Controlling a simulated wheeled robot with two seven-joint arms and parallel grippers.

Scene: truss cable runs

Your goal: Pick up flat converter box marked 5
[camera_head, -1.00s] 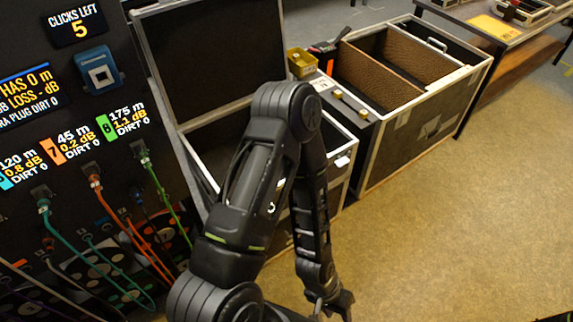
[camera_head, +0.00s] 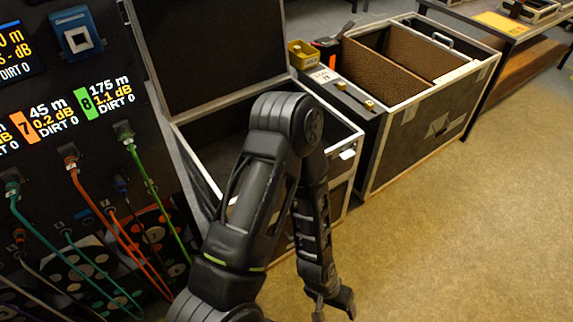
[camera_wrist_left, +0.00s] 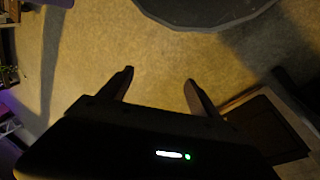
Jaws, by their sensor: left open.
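I cannot make out a flat converter box marked 5 in either view. My left gripper (camera_head: 333,303) hangs low over the tan floor in the head view, in front of the open black case. In the left wrist view its two fingers (camera_wrist_left: 158,88) are apart, with only bare floor between them. The inside of the open case (camera_head: 215,150) is partly hidden by my left arm. My right gripper is not in view.
A patch panel with green, orange and teal cables (camera_head: 75,190) stands at the left. A black case with brown dividers (camera_head: 430,130) stands at the back, near a yellow bin (camera_head: 302,54). A table (camera_head: 490,30) is at the far right. The right floor is clear.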

